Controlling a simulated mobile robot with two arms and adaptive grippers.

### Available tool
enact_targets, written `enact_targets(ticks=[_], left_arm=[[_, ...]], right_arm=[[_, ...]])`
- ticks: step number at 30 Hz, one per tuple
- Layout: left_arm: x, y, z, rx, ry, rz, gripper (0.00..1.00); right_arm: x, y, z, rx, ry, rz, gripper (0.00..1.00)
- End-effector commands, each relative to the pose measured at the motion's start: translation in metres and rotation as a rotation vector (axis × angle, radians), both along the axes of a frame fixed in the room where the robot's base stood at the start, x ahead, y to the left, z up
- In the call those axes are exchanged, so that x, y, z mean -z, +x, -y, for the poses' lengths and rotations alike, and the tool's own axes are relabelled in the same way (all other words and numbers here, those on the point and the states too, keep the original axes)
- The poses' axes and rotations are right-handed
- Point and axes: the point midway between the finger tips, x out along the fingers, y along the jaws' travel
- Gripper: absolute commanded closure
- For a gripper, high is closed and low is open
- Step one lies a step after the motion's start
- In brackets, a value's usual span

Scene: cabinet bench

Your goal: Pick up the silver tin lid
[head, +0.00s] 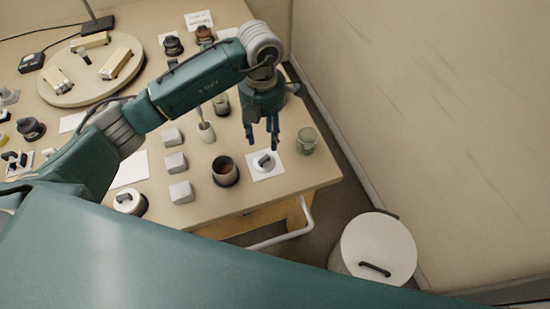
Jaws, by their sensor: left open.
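A pale silver round lid with a dark handle, which looks like the silver tin lid (256,168), lies on a white square card (281,172) near the bench's front right corner. My left gripper (262,143) points down over it, fingers apart, with nothing between them. The fingertips appear just above the lid; the exact gap cannot be told. An open dark tin (226,180) with a brown inside stands just left of the card. My right gripper does not show.
A greenish glass jar (307,147) stands close to the right of the card. Several pale blocks (180,192) and a cup with a stick (206,133) stand to the left. A round board (75,92) is at the back left. A white lidded bin (378,245) stands on the floor beyond the bench edge.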

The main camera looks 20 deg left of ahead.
Motion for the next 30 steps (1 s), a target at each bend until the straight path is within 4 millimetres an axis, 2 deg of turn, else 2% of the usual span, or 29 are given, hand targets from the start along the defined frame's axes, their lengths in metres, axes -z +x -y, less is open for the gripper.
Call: enact_targets(ticks=[12,17,24,30], left_arm=[[0.053,0.000,-0.001,0.001,0.001,-0.003,0.57],[0.064,0.001,-0.003,-0.001,0.001,-0.005,0.57],[0.100,0.004,-0.005,0.000,0.001,-0.005,0.57],[0.108,0.004,-0.005,0.001,0.001,-0.002,0.57]], right_arm=[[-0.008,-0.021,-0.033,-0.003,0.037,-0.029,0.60],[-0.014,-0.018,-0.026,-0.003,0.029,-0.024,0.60],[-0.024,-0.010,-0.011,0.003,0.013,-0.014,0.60],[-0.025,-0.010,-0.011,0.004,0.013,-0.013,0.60]])
